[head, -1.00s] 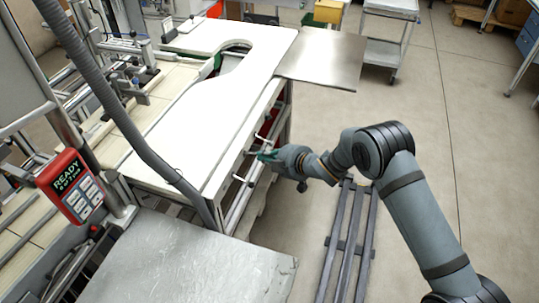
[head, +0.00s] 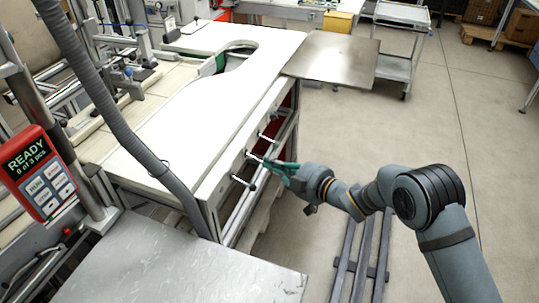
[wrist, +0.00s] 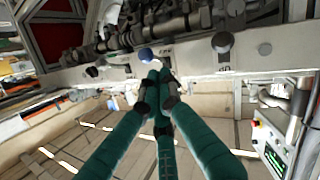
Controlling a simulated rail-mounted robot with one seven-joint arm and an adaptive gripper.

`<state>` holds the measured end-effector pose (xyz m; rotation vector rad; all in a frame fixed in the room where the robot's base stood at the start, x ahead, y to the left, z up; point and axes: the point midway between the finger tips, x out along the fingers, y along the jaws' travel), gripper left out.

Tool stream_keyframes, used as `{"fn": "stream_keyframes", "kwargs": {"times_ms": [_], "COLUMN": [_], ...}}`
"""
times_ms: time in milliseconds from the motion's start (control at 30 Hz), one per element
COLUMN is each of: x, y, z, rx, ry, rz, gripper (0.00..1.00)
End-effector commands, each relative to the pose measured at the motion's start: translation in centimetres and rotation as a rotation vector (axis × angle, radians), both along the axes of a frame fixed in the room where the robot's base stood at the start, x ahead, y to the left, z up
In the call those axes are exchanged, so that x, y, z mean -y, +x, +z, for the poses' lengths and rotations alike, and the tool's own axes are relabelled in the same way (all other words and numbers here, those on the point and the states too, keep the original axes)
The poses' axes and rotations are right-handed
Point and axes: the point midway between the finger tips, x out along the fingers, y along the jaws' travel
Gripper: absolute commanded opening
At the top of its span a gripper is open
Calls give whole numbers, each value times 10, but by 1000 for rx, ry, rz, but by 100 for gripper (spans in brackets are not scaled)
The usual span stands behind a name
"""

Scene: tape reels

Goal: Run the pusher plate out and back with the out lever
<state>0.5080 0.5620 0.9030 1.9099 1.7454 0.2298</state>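Several small levers with dark knobs stick out from the long side of the white-topped machine table (head: 215,120). In the head view my gripper (head: 268,163) is at the middle lever (head: 252,156), with the near lever (head: 243,181) and far lever (head: 266,138) on either side. In the wrist view its green fingers (wrist: 157,76) converge, tips together, just below a blue knob (wrist: 145,54). I cannot tell whether they touch it. A dark knob (wrist: 222,42) stands to the right. The lever labels are too small to read surely. I cannot identify the pusher plate.
A red control box (head: 42,172) reads READY, 0 of 3 pcs. A grey hose (head: 120,115) hangs across the table. A metal sheet (head: 335,58) extends at the far end. A metal surface (head: 170,265) lies in front. Open floor is to the right.

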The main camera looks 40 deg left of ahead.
Motion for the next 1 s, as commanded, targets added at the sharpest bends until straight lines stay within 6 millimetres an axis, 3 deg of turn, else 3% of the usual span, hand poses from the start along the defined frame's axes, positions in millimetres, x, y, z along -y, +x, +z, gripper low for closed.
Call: {"fn": "stream_keyframes", "kwargs": {"times_ms": [200, 400, 700, 1000], "x": [3, 16, 81, 111], "y": [-3, -18, -25, -30], "z": [7, 33, 35, 40], "rx": [0, 1, 0, -1], "ry": [-1, 1, 0, 0], "rz": [2, 14, 10, 13], "gripper": [0, 0, 0, 0]}}
